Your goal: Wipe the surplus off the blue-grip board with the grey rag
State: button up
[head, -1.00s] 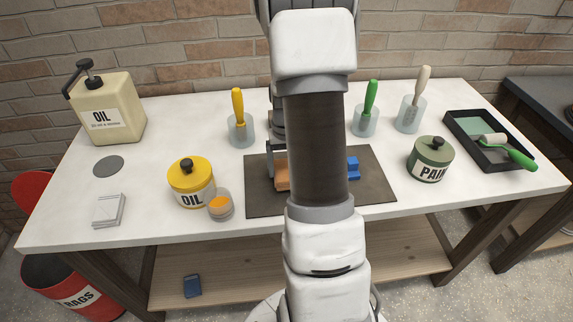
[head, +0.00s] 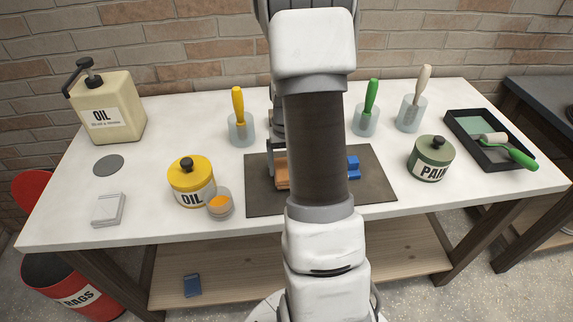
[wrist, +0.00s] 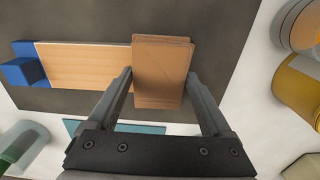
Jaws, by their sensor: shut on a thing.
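The blue-grip board (wrist: 85,64) is a pale wooden strip with a blue block grip (wrist: 24,70) at its left end in the wrist view. It lies on a dark mat (wrist: 100,18). My gripper (wrist: 160,76) is shut on a folded brown cloth (wrist: 162,62), which lies over or against the board's end away from the grip; I cannot tell whether it touches. It looks brown, not grey. In the head view my arm hides most of the board; the blue grip (head: 353,167) shows to its right. A grey folded rag (head: 108,209) lies at the table's left front. No surplus is clearly visible.
A yellow oil pot (head: 191,180) and a small cup with orange content (head: 219,204) stand left of the mat. A green paint pot (head: 430,158) stands right. Cups with brushes stand behind. A teal strip (wrist: 115,127) shows near the mat's edge.

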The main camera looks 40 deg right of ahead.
notch_tip(320, 180, up, 7)
jog(key=p, duration=0.5)
jog(key=shift+s, duration=0.1)
dwell(0.4)
